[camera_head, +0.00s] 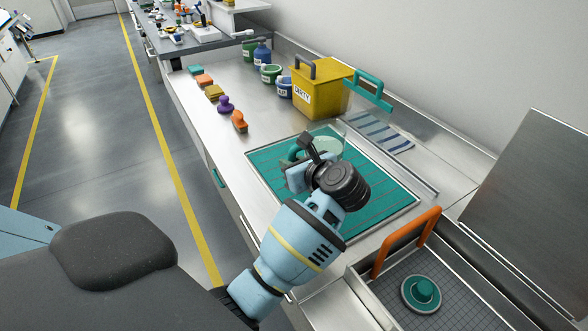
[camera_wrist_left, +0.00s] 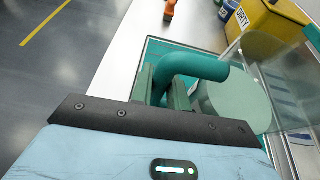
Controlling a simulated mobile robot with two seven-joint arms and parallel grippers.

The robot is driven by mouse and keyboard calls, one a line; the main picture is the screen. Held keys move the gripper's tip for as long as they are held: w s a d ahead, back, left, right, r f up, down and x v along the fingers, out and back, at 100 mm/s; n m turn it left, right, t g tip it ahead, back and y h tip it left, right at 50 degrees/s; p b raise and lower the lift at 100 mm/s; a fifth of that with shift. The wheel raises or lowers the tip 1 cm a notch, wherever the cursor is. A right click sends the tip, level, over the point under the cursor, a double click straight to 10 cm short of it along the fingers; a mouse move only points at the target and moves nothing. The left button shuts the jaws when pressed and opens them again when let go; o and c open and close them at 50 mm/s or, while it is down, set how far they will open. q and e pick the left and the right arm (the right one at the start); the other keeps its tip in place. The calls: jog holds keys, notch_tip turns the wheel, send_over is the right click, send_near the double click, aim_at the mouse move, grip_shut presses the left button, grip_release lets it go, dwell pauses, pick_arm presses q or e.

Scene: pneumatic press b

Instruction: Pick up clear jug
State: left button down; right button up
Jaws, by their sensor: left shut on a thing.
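The clear jug (camera_head: 325,146) stands over the teal mat near the front of the bench. Its teal handle (camera_wrist_left: 195,65) and a pale green round face (camera_wrist_left: 235,103) show in the left wrist view. My left gripper (camera_head: 296,165) is shut on the handle, with one finger on each side of it in the left wrist view (camera_wrist_left: 162,88). My wrist hides part of the jug and mat in the head view. I cannot tell whether the jug touches the mat. My right gripper is not in view.
The teal mat (camera_head: 385,195) lies in a recess. Behind it stand a yellow DIRTY bin (camera_head: 318,95), a teal handle (camera_head: 369,91) and a striped pad (camera_head: 380,133). An orange-handled basket (camera_head: 405,240) is at right. Coloured tools, including an orange one (camera_head: 239,121), line the front edge.

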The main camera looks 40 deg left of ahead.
pick_arm(q)
notch_tip(320, 180, up, 26)
jog(key=shift+f+p, duration=0.25)
jog(key=shift+p, duration=0.05)
